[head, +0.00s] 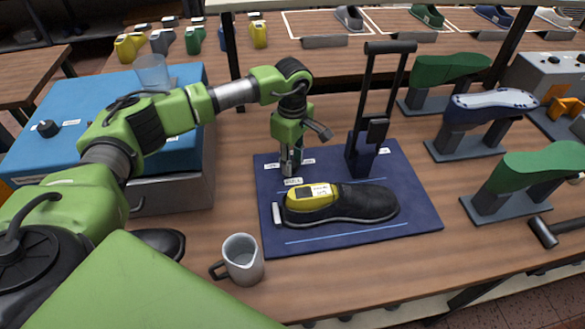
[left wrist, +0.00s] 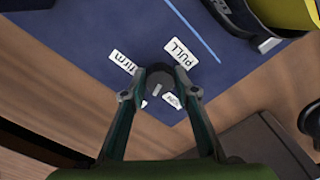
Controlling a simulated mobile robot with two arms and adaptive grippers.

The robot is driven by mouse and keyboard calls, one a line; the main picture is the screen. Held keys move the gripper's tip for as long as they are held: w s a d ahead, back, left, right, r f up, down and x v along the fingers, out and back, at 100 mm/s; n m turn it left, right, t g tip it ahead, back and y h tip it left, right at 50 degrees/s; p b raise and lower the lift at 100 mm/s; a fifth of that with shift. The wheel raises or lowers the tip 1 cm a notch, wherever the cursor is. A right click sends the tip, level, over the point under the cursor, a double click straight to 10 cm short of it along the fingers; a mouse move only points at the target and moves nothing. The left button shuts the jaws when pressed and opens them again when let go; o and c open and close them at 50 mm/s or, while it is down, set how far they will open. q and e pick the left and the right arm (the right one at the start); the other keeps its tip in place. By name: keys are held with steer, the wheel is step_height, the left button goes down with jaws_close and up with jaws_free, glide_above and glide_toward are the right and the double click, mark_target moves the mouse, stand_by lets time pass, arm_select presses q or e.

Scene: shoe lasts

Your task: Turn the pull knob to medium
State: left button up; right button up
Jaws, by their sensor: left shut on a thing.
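The pull knob (left wrist: 160,84) is a dark round dial with a short light mark, seen in the left wrist view on the blue base (head: 405,222). A PULL label (left wrist: 180,52), a label ending in "firm" (left wrist: 127,62) and a partly covered label (left wrist: 172,99) surround it. My left gripper (head: 290,168) points down at the base's back left and is shut on the knob, with a fingertip on either side; it also shows in the left wrist view (left wrist: 160,92). In the head view the gripper hides the knob. I cannot tell which setting the mark points to. My right gripper is not in view.
A black shoe (head: 365,202) with a yellow last (head: 311,197) lies on the base in front of the gripper. A tall lever stand (head: 360,155) rises to the right. A grey mug (head: 243,260) stands at front left. Green and dark lasts on stands (head: 480,115) are at right.

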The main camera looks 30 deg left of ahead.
arm_select(q)
steer(key=shift+m+b, duration=1.25)
steer(key=shift+m, duration=0.35)
steer(key=shift+r, duration=0.1)
steer(key=o, duration=1.1)
steer(key=shift+s, duration=0.1)
step_height(320, 180, up, 12)
